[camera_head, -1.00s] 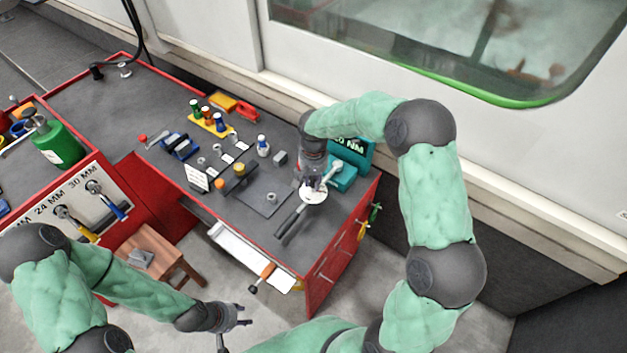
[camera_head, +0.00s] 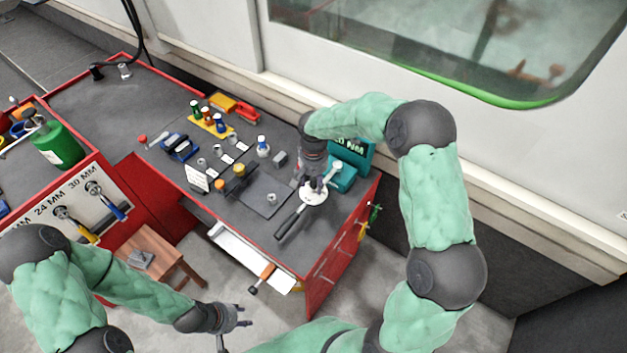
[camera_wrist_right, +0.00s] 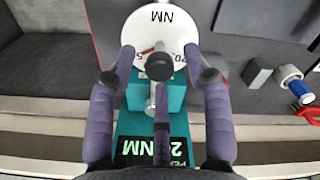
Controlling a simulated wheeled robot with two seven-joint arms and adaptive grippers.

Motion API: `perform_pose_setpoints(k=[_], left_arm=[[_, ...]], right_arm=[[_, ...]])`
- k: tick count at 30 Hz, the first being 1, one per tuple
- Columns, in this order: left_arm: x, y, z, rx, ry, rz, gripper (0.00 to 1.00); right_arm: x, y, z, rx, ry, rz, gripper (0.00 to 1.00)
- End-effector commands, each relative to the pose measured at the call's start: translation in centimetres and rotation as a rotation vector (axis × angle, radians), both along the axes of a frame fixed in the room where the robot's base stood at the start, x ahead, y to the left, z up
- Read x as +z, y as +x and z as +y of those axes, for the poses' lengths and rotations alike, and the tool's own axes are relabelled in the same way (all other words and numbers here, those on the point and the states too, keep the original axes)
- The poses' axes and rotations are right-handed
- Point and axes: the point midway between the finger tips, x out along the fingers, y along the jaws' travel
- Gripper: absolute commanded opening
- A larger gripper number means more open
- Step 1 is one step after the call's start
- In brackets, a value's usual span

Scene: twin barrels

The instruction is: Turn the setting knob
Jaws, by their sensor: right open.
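The setting knob (camera_wrist_right: 160,66) is a dark round knob in front of a white dial (camera_wrist_right: 160,27) marked NM, with a red pointer beside it. The dial also shows in the head view (camera_head: 316,196), on a teal tester (camera_head: 341,180) at the bench's right end. In the head view my right gripper (camera_head: 313,180) is just above the dial and hides the knob. My left gripper (camera_head: 240,315) is open and empty, low in front of the bench.
A black-handled wrench (camera_head: 291,221) reaches from the dial toward the bench's front edge. A small white-and-blue bottle (camera_head: 263,147), a grey block (camera_head: 280,158) and a dark mat (camera_head: 262,199) lie to the left. An open drawer (camera_head: 240,250) sticks out in front.

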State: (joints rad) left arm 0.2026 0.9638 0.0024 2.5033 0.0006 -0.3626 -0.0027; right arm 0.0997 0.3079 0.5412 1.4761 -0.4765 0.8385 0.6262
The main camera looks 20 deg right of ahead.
Motion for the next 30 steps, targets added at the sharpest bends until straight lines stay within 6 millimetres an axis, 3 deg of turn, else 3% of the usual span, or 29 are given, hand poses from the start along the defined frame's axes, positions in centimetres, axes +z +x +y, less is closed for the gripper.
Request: perform_pose_setpoints(k=[8,22,30], left_arm=[[0.0,0.0,0.0,0.0,0.0,0.0,0.4],[0.0,0.0,0.0,0.0,0.0,0.0,0.4],[0.0,0.0,0.0,0.0,0.0,0.0,0.4]], right_arm=[[1.8,0.1,0.0,0.001,0.0,-0.003,0.5],[10.3,0.1,0.0,0.0,-0.001,-0.002,0.5],[12.0,0.0,0.0,0.0,0.0,0.0,0.5]])
